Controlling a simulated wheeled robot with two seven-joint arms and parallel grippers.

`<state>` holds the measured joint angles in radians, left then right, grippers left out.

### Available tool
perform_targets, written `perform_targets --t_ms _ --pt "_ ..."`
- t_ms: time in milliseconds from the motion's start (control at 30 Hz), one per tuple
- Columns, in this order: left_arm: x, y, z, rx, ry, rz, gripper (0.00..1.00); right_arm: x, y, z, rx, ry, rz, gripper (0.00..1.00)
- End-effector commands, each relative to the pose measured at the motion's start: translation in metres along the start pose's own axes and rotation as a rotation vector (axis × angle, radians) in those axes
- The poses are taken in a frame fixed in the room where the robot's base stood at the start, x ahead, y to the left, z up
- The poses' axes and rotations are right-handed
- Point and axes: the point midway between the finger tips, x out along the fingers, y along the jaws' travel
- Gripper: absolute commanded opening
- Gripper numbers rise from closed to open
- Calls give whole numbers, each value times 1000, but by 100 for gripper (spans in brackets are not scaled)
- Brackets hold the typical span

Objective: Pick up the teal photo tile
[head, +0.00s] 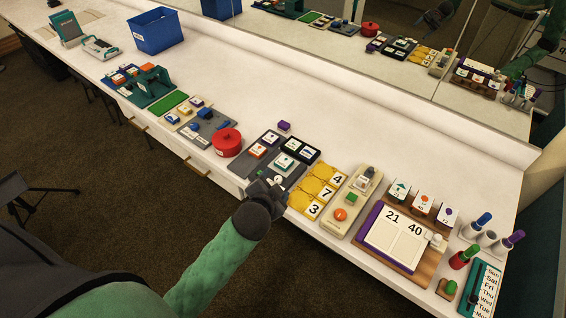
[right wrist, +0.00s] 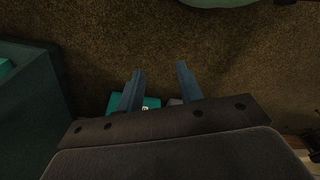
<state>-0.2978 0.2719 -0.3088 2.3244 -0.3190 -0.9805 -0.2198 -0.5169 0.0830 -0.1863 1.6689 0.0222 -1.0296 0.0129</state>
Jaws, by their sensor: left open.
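The teal photo tile (head: 285,160) shows in the head view as a small teal-edged block with a pale face. It lies on the dark grey board (head: 262,136), near other small tiles. My left gripper (head: 276,182) is open at the front edge of that board, just below the tile in the picture. The gap between its fingers is too small to see clearly, and it appears empty. My right gripper (right wrist: 160,75) shows in the right wrist view with its fingers apart over the brown carpet, holding nothing.
A red round pot (head: 227,142) stands left of the board. Yellow number tiles (head: 325,182) and a beige panel (head: 350,200) stand to the right. A dark-framed tile holder (head: 301,151) borders the board. The white counter behind (head: 340,130) is clear up to the mirror.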

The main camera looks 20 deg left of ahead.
Motion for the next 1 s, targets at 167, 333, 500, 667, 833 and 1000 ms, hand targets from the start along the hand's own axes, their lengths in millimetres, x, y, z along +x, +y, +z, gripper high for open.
perform_targets --t_ms 167,333,500,667,833,1000 --pt "12 -14 -34 113 118 -69 71 1 -6 2 5 -4 -7 36" --pt "21 -29 -79 266 272 -162 71 0 -1 -7 2 7 -2 36" --pt "25 -42 -146 523 508 -307 71 -2 5 -14 -2 15 6 36" --pt "17 -40 -204 808 747 -455 71 -3 12 -17 -7 17 14 36" --pt "6 -26 -246 1126 991 -601 71 -3 13 -14 -7 14 14 36" --pt "-1 -2 -263 1456 1231 -722 71 -1 6 -4 -3 3 6 36"
